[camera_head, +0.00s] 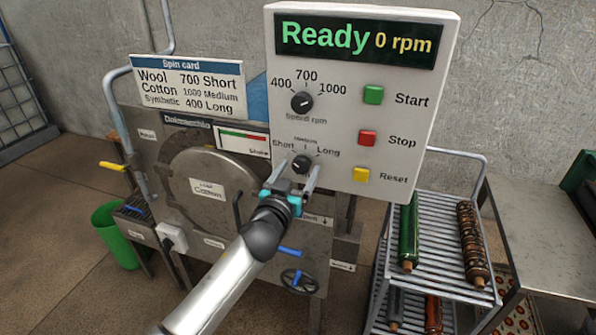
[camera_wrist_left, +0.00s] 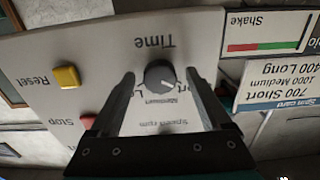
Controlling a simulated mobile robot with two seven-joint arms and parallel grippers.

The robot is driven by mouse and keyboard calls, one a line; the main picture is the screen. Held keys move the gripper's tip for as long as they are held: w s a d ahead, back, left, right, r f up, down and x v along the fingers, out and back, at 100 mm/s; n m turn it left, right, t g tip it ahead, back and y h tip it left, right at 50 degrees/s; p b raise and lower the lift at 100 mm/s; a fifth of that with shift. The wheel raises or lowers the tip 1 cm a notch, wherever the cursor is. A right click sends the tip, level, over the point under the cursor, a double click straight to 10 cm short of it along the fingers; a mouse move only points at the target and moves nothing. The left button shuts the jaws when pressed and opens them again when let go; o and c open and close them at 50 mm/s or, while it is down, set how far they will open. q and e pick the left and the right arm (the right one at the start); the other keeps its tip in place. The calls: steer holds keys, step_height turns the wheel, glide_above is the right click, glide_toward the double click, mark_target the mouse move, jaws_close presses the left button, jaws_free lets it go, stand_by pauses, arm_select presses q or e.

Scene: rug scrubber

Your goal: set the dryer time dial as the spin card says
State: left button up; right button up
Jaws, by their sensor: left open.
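The time dial (camera_head: 303,164), a dark knob, sits low on the white control panel (camera_head: 345,130), with Short, Medium and Long around it. In the left wrist view the time dial (camera_wrist_left: 160,74) appears upside down, its white mark towards the Short side. My left gripper (camera_head: 297,170) is open, its fingers on either side of the dial; contact cannot be told. The spin card (camera_head: 188,85) reads Wool 700 Short, Cotton 1000 Medium, Synthetic 400 Long. The load label (camera_head: 208,189) on the round door seems to read Cotton. My right gripper is not in view.
Above the time dial is the speed dial (camera_head: 302,102); its mark seems to point towards 1000. Start (camera_head: 373,94), Stop (camera_head: 367,138) and Reset (camera_head: 361,174) buttons are to the right. The display (camera_head: 355,38) reads Ready, 0 rpm. A wire rack (camera_head: 440,235) stands at right.

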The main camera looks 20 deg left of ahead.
arm_select(q)
jaws_close()
stand_by(0.8)
